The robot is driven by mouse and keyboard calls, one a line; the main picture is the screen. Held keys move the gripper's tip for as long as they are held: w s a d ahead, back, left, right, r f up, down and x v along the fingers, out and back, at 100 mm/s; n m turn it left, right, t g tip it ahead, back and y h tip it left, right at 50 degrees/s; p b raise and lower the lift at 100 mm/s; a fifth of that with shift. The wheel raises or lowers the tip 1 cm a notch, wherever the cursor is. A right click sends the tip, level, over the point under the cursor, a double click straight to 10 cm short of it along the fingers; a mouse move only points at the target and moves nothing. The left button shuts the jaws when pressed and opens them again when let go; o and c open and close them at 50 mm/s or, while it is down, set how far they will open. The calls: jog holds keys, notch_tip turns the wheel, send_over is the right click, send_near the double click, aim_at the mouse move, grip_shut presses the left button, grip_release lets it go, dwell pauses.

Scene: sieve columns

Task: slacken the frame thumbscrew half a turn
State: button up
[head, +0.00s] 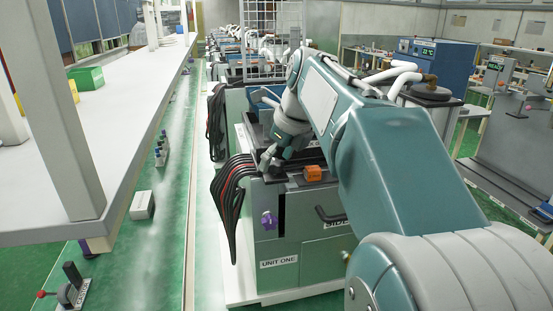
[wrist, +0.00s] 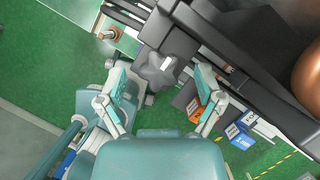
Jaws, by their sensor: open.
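A dark grey lobed knob (wrist: 160,72), which looks like the frame thumbscrew, shows in the wrist view with a small white mark on it. It sits beside a long dark frame (wrist: 215,65). My gripper (wrist: 164,79) is open, with one finger on each side of the knob in the picture. I cannot tell whether either finger touches it. In the head view my gripper (head: 267,160) is low over the top of the cabinet labelled UNIT ONE (head: 300,262). The knob cannot be made out there.
An orange block (head: 313,173) lies on the cabinet top near my gripper. Black and red cables (head: 232,190) hang at the cabinet's left side, and a purple knob (head: 268,220) is on its front. A long white bench (head: 120,110) runs along the left, with green floor between.

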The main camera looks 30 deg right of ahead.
jog(key=c, duration=1.1)
jog(key=shift+c, duration=0.2)
jog(key=shift+n, duration=0.3)
jog(key=n+g+y, duration=0.1)
jog(key=n, duration=0.2)
jog(key=shift+d+f+n, duration=0.1)
jog(key=shift+n, duration=0.2)
jog(key=n, duration=0.2)
jog(key=n+g+y, duration=0.1)
jog(key=n, duration=0.1)
jog(key=shift+w+n+g, duration=0.1)
jog(key=shift+n+g, duration=0.2)
